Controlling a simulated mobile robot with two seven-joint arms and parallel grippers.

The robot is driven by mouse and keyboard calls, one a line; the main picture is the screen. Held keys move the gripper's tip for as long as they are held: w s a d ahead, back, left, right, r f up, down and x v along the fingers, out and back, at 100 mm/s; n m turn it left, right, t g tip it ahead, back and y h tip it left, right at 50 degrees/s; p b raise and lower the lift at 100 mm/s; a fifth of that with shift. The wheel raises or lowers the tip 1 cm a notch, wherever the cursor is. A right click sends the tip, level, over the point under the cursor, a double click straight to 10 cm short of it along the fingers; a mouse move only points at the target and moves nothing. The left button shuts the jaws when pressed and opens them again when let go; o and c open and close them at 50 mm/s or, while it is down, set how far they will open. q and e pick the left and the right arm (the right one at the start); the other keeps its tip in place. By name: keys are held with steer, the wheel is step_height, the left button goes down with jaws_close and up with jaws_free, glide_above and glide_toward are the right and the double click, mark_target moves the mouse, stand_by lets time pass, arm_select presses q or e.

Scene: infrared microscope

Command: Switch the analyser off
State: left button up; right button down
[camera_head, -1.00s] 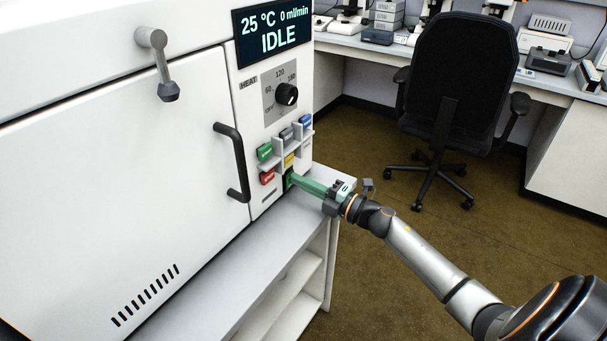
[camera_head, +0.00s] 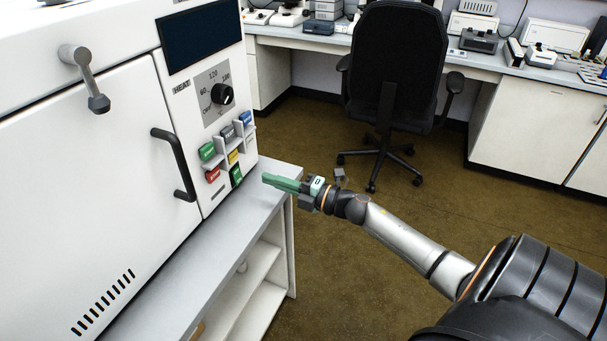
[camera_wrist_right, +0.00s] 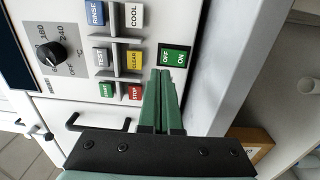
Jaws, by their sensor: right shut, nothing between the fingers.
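The analyser (camera_head: 100,150) is a large white cabinet at the left of the head view. Its display (camera_head: 201,38) is dark and blank. A green rocker switch (camera_head: 236,175) sits low on its panel; in the right wrist view the switch (camera_wrist_right: 173,55) carries the words OFF and ON. My right gripper (camera_head: 266,180) has green fingers, shut with nothing between them. It is to the right of the switch in the head view, apart from the panel. In the wrist view its fingertips (camera_wrist_right: 160,72) point toward the panel near the switch. My left gripper is not in view.
Coloured buttons (camera_head: 207,151) with small dividers sit above the switch, below a heat knob (camera_head: 223,94). A black door handle (camera_head: 178,165) sticks out at left. A grey bench (camera_head: 215,235) runs below the panel. An office chair (camera_head: 385,90) stands behind on open floor.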

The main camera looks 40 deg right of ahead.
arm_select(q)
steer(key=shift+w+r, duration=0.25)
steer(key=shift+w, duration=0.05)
arm_select(e)
steer(key=v, duration=0.6)
steer(key=shift+s+r, duration=0.3)
steer(key=shift+r, duration=0.2)
steer(key=shift+d, duration=0.15)
